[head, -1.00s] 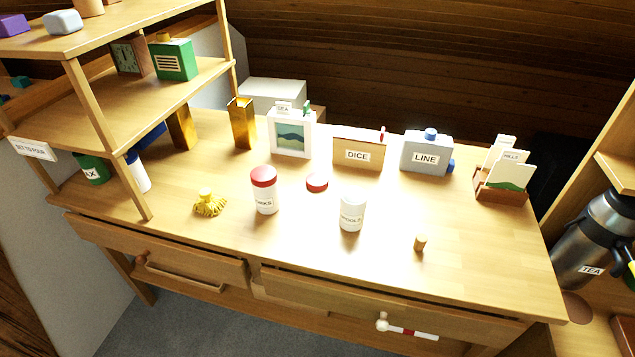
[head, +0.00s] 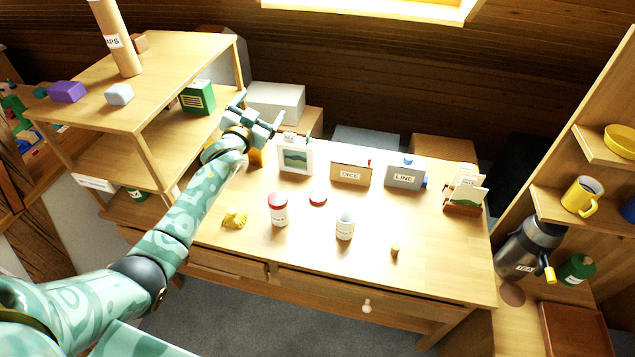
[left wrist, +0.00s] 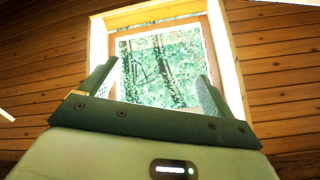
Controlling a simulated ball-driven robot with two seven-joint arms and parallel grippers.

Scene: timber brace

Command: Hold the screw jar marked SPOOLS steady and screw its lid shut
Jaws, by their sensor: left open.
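The white jar marked SPOOLS (head: 345,228) stands upright and open-topped on the desk in the head view. A loose red lid (head: 318,198) lies flat on the desk behind it and to its left. A second white jar (head: 279,214) with a red lid on stands to the left; its label is too small to read surely. My left gripper (head: 262,107) is open and empty, raised in front of the back wall above the desk's back left, well away from the jar and lid. Its two fingers (left wrist: 155,82) show apart in the left wrist view, facing a window. My right gripper is out of view.
A yellow tasselled thing (head: 235,218) lies left of the jars, and a small cork-like piece (head: 395,250) lies right. A picture frame (head: 296,158), DICE box (head: 351,173), LINE container (head: 405,175) and card holder (head: 463,206) line the back. The front right of the desk is clear.

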